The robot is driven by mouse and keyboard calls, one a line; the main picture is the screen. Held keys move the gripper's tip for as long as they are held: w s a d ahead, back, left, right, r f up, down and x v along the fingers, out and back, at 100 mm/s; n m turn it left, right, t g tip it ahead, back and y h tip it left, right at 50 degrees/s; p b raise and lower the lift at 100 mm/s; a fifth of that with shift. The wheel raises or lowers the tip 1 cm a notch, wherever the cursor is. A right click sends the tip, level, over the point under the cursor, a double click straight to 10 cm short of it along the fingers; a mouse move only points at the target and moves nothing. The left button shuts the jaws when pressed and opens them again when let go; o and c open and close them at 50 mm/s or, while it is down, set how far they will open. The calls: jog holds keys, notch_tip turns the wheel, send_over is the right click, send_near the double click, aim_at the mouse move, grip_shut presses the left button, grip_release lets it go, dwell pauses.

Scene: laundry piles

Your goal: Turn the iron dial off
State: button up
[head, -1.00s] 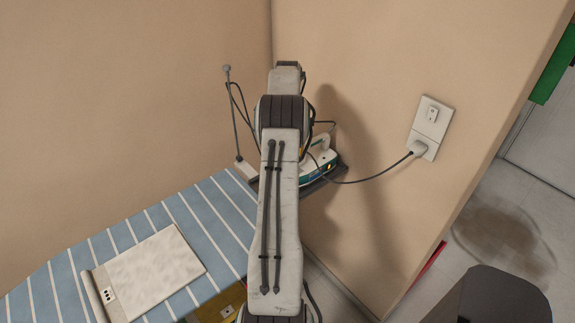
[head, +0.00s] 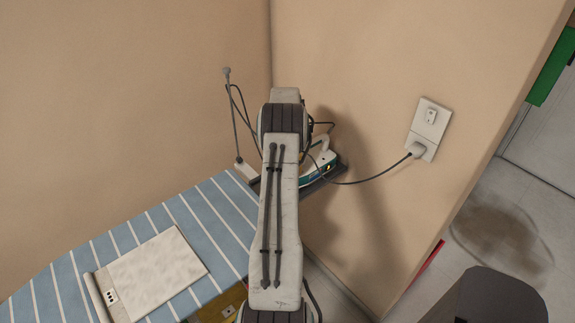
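The iron (head: 320,163), white and teal with a small yellow light, stands on a dark rest (head: 338,174) at the end of the ironing board, close to the wall corner. My arm crosses in front and hides the iron's left part. I cannot make out the dial. My gripper is hidden behind my arm, so whether it is open or shut does not show.
The iron's dark cord runs to a plug in the wall socket (head: 428,128) on the right. A thin upright rod (head: 233,115) stands at the board's far end.

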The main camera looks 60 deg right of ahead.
jog(key=shift+o, duration=0.2)
jog(key=shift+f, duration=0.1)
grip_shut()
dwell(0.4)
